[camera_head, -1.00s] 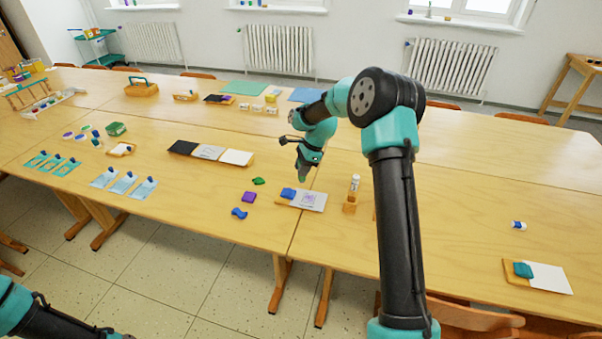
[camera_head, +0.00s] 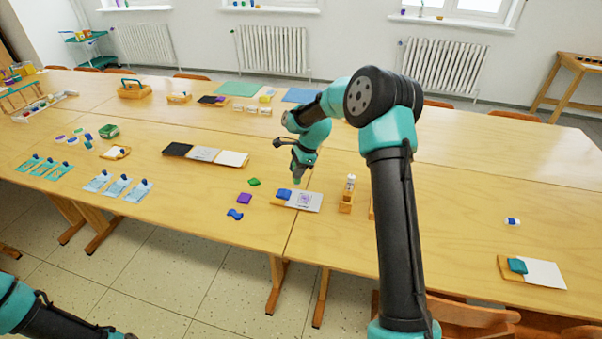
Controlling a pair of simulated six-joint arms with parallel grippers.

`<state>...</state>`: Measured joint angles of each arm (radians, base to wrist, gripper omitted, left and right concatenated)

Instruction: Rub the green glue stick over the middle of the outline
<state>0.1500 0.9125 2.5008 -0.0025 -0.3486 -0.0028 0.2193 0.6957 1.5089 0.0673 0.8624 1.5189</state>
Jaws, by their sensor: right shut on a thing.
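A white sheet with a purple outline (camera_head: 305,200) lies near the front edge of the table, right of the middle of the view. A blue piece (camera_head: 284,193) sits at its left end. My right gripper (camera_head: 296,175) points down just behind the sheet. It is shut on a small greenish thing, which looks like the green glue stick; the fingers and arm hide most of it. I cannot tell whether its tip touches the sheet. My left arm shows only at the bottom left corner, and its gripper is out of view.
A wooden holder (camera_head: 346,202) with a white stick stands right of the sheet. Green (camera_head: 254,182), purple (camera_head: 244,198) and blue (camera_head: 235,214) pieces lie to its left. A teal piece on a white card (camera_head: 543,274) lies far right. The table between is mostly clear.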

